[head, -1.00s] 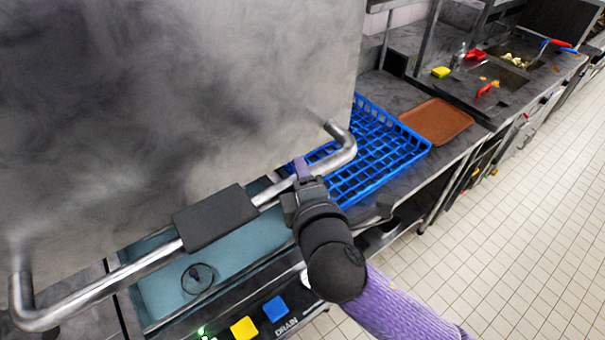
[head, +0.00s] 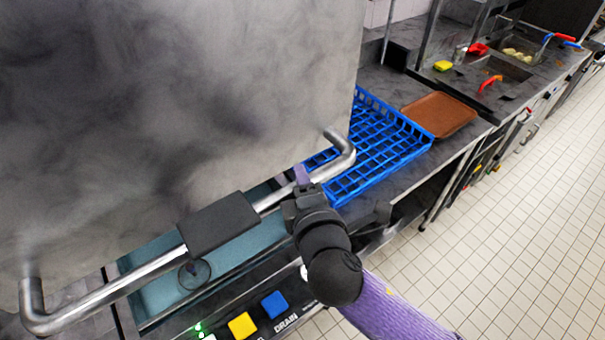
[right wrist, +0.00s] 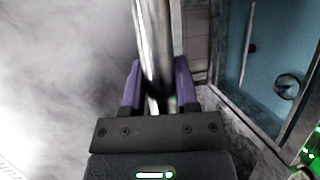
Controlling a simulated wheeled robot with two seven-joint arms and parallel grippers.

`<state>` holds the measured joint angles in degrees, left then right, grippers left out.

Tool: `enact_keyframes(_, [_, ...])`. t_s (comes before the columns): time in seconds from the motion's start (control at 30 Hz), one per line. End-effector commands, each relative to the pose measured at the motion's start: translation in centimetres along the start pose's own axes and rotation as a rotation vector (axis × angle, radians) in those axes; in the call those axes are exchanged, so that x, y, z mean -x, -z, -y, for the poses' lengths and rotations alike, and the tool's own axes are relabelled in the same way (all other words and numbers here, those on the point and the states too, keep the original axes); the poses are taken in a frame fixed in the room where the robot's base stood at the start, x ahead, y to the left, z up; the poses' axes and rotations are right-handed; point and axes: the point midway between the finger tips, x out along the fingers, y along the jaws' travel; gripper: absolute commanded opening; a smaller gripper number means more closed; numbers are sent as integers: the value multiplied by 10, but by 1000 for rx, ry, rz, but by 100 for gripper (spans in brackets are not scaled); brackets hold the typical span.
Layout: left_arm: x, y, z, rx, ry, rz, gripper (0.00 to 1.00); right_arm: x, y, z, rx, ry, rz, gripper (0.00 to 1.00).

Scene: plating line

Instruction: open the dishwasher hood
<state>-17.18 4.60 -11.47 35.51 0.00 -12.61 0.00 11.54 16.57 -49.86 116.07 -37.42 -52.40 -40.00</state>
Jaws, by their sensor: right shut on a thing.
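The dishwasher hood (head: 170,90) is a large grey steel box filling the left of the head view. A steel bar handle (head: 105,288) with a black pad (head: 218,223) runs along its lower front. A teal basin (head: 150,288) shows below the hood's lower edge, so the hood stands above it. My right gripper (head: 302,178) is shut on the handle, right of the pad. In the right wrist view, its purple fingers (right wrist: 157,85) lie on both sides of the handle (right wrist: 151,40). The left gripper is not in view.
A blue dish rack (head: 380,150) lies on the counter right of the hood, with a brown tray (head: 440,114) beyond it. Yellow (head: 241,325) and blue (head: 274,304) buttons sit on the front panel. Sinks lie farther along the counter. The tiled floor (head: 530,200) at right is clear.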

Motion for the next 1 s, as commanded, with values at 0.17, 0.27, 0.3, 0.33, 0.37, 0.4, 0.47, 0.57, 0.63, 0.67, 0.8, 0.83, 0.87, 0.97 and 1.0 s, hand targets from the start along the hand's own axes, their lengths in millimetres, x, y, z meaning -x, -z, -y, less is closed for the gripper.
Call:
enact_keyframes(0.17, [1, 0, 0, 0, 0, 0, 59, 0, 0, -3, -2, -9, 0, 0])
enact_keyframes(0.27, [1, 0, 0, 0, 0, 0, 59, 0, 0, -4, -2, -8, 0, 44])
enact_keyframes(0.3, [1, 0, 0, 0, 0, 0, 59, 0, 0, -4, -2, -8, 0, 53])
enact_keyframes(0.33, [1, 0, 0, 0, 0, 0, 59, 0, 0, -4, -2, -8, 0, 59])
enact_keyframes(0.37, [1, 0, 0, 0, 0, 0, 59, 0, 0, -4, -2, -8, 0, 65])
enact_keyframes(0.4, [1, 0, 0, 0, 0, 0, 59, 0, 0, -4, -2, -9, 0, 73])
enact_keyframes(0.47, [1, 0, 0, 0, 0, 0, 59, 0, 0, -4, -2, -9, 0, 73])
enact_keyframes(0.57, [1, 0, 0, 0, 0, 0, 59, 0, 0, -4, -2, -9, 0, 73])
enact_keyframes(0.63, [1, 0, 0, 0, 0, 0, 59, 0, 0, -4, -2, -9, 0, 73])
enact_keyframes(0.67, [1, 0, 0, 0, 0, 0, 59, 0, 0, -4, -2, -9, 0, 73])
enact_keyframes(0.8, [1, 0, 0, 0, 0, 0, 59, 0, 0, -3, -2, -8, 0, 73])
enact_keyframes(0.83, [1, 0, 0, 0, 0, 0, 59, 0, 0, -3, -2, -7, 0, 73])
enact_keyframes(0.87, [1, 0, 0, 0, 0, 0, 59, 0, 0, -3, -2, -7, 0, 73])
enact_keyframes(0.97, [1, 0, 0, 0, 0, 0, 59, 0, 0, -3, -2, -7, 0, 73])
enact_keyframes(1.0, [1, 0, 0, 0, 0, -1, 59, 0, 0, -3, -2, -7, 0, 73])
